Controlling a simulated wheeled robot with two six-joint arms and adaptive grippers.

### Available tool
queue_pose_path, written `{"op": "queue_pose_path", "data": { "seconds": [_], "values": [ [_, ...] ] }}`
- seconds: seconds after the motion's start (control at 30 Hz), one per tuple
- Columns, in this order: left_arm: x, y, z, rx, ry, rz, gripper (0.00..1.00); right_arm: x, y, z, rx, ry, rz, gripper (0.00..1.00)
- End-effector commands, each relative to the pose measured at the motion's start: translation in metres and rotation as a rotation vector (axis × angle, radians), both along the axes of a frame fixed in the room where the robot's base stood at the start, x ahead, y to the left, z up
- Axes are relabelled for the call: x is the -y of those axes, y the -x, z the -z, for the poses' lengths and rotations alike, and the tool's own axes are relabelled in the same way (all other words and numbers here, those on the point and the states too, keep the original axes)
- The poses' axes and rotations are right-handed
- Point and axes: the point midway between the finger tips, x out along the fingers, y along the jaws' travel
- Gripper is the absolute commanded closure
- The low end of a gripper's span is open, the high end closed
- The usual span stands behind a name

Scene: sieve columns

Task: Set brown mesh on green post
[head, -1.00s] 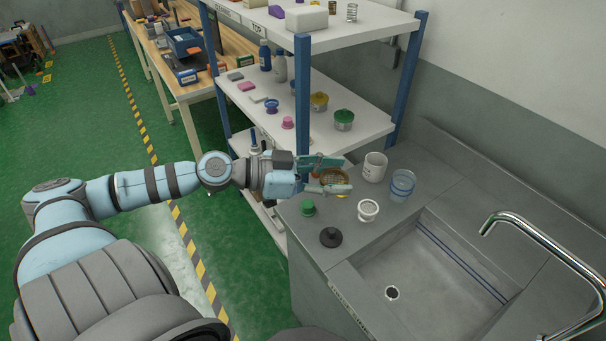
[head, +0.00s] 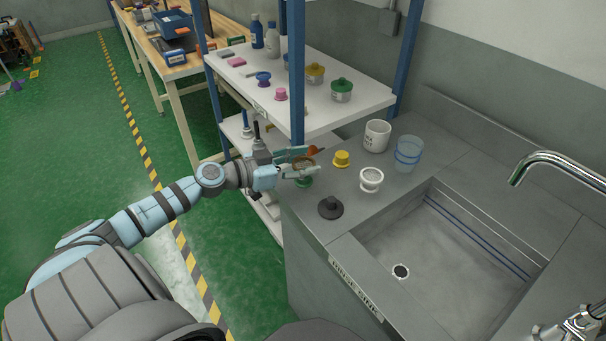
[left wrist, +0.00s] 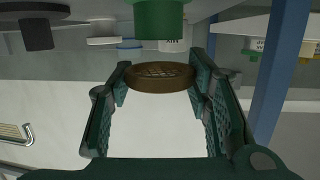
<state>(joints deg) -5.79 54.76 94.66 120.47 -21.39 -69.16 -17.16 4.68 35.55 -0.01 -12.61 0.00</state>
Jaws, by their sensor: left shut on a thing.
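My left gripper (head: 302,164) is shut on the brown mesh (head: 305,162), a round brown ring with a woven face. In the left wrist view, the brown mesh (left wrist: 160,77) sits between the two green-padded fingers. The green post (head: 304,182) stands at the counter's left edge, just below the gripper, which partly covers it in the head view. The left wrist view looks upside down; there the green post (left wrist: 160,18) lines up with the mesh, with a visible gap between them. My right gripper is not in view.
A yellow post (head: 341,159), a white post (head: 371,180) and a black post (head: 330,207) stand nearby on the grey counter. A white mug (head: 377,136) and a clear blue cup (head: 408,154) stand behind. The shelf's blue upright (head: 296,75) is close; the sink (head: 440,250) lies right.

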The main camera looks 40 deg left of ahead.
Motion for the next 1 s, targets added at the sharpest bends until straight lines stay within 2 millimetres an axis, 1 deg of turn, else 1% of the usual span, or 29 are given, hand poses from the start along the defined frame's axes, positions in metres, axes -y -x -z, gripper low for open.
{"op": "queue_pose_path", "data": {
  "seconds": [0.03,0.1,0.33,0.5,0.53,0.63,0.9,1.0],
  "values": [
    [0.0,0.0,0.013,-0.001,0.003,-0.002,0.72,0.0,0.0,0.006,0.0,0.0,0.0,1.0],
    [0.0,0.0,0.021,0.0,0.002,-0.001,0.72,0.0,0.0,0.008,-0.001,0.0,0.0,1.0],
    [0.0,0.0,0.02,0.001,0.0,0.0,0.72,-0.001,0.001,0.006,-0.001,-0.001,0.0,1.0],
    [0.0,0.0,0.025,0.0,-0.001,0.0,0.72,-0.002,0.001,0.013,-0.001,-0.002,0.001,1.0],
    [0.0,0.0,0.024,0.0,0.0,0.0,0.5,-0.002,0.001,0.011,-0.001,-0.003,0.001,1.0],
    [0.0,0.0,0.023,0.0,0.0,0.0,0.35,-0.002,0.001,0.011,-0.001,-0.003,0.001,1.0],
    [0.0,0.0,0.023,0.0,0.0,0.0,0.35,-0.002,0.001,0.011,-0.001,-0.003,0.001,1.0],
    [0.0,0.0,0.019,0.001,0.001,0.0,0.35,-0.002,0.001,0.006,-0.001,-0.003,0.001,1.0]
  ]
}}
